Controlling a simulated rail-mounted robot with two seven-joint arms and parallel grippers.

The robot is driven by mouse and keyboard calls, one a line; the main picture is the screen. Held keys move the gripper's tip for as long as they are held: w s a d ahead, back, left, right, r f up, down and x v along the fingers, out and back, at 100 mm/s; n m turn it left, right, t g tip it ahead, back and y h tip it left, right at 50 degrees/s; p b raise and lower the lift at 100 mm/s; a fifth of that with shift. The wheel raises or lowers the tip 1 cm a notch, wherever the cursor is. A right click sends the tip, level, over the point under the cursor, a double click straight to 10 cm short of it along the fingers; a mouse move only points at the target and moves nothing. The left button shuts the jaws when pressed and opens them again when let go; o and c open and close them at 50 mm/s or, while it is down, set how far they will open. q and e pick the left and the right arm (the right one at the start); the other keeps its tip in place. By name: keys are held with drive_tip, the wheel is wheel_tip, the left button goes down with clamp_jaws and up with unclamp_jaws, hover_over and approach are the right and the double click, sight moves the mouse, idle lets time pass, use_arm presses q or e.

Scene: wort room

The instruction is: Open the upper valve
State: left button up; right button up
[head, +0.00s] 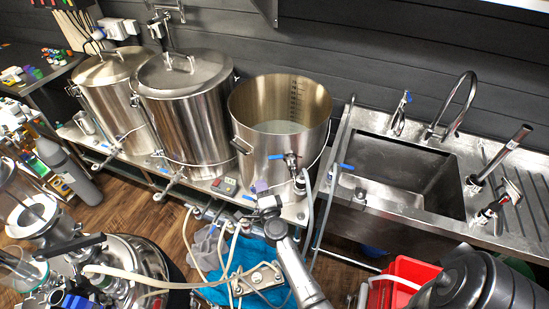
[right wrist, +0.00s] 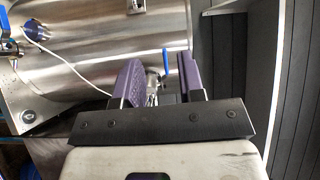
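A steel valve with a blue lever (head: 276,156) sits on the front of the open kettle (head: 260,150); its body (head: 291,162) has a hose running down from it. My right gripper (head: 262,190) is just below and left of this valve in the head view. In the right wrist view its two purple fingers (right wrist: 160,82) are apart. A steel valve part and a blue lever (right wrist: 166,60) show in the gap between them, seemingly beyond the fingertips. I cannot tell whether the fingers touch anything. My left gripper is not visible.
Two lidded kettles (head: 187,110) stand left of the open one. Hoses (head: 192,245) and a blue cloth (head: 240,262) lie below. A steel sink (head: 410,170) is on the right, with a red crate (head: 400,275) in front. Another blue-handled fitting (right wrist: 36,31) shows left in the wrist view.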

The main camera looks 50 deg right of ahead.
sight(275, 156)
drive_tip(key=w+d+m+g+h, duration=0.1)
drive_tip(key=w+d, duration=0.1)
drive_tip(key=d, duration=0.2)
drive_tip(key=w+d+m+g+h, duration=0.1)
drive_tip(key=d, duration=0.4)
drive_tip(key=w+d+m+g+h+b, duration=0.1)
drive_tip(key=w+d+h, duration=0.1)
drive_tip(key=d, duration=0.3)
drive_tip(key=shift+w+m+g, duration=0.3)
drive_tip(key=shift+m, duration=0.1)
drive_tip(key=shift+c, duration=0.3)
clamp_jaws()
